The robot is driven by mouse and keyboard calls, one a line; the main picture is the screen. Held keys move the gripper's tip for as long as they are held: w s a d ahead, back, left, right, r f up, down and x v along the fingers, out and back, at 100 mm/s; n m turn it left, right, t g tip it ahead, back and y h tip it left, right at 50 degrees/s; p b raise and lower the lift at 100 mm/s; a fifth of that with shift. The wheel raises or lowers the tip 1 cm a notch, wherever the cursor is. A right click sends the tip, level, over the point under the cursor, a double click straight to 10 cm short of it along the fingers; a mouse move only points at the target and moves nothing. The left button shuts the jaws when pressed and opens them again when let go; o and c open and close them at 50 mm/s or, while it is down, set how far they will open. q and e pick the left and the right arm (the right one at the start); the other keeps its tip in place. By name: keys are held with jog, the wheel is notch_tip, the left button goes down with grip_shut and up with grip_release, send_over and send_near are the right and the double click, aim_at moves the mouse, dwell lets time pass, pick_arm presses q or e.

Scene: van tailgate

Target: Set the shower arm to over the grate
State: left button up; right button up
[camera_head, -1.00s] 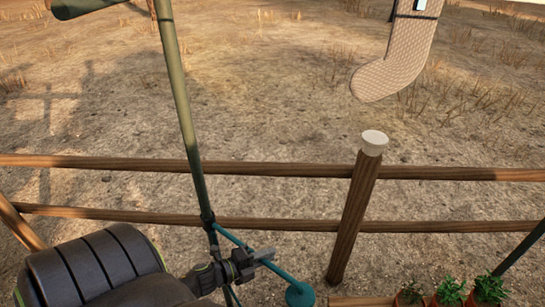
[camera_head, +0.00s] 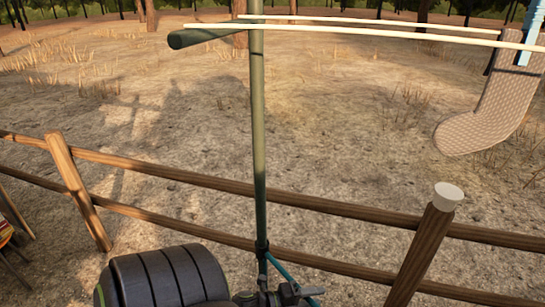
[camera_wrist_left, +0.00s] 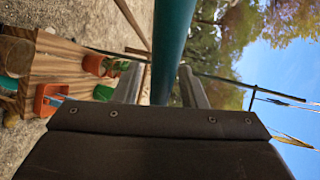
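The shower arm (camera_head: 280,268) is a thin teal tube at the lower end of the tall green pole (camera_head: 258,140). It slants down and right out of the bottom of the head view. My left gripper (camera_head: 292,296) is at the bottom edge there, on the tube. In the left wrist view the teal tube (camera_wrist_left: 172,45) runs between the two fingers, which stand close on either side of it; the gripper looks shut on it. The tube's outer end is out of frame. I see no grate. My right gripper is not in view.
A wooden rail fence (camera_head: 320,208) with a pale-capped post (camera_head: 430,245) runs behind the pole. A woven hanging piece (camera_head: 490,110) is at upper right. The wrist view shows a wooden shelf (camera_wrist_left: 70,68) with several pots. Dry open ground lies beyond the fence.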

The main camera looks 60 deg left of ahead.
pick_arm(q)
jog(key=b+v, duration=0.3)
jog(key=v, duration=1.4)
